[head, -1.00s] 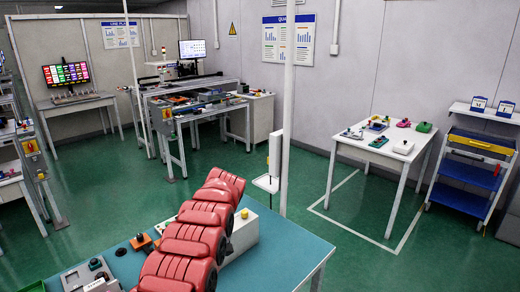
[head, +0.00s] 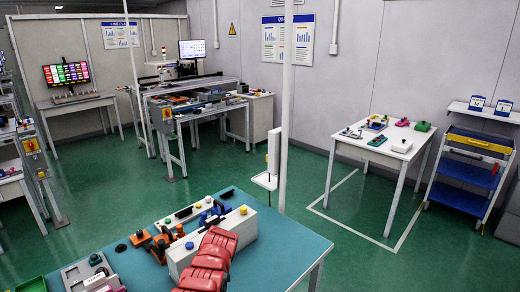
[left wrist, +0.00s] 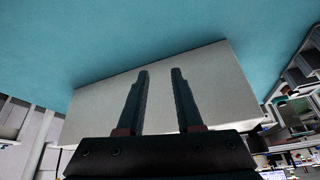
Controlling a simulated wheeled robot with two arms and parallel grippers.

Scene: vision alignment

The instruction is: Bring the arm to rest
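My red arm (head: 212,262) comes in at the bottom middle of the head view, low over the teal table (head: 283,262). In the head view a long white box (head: 243,230) with coloured buttons stands on the table beside the arm. My right gripper is in neither view.
Orange parts (head: 158,243) and a grey device (head: 88,272) are on the table's left part, with a green tray (head: 28,285) at the corner. The table's right end is bare. A white post (head: 287,120) rises behind it. A white table (head: 350,148) stands farther right.

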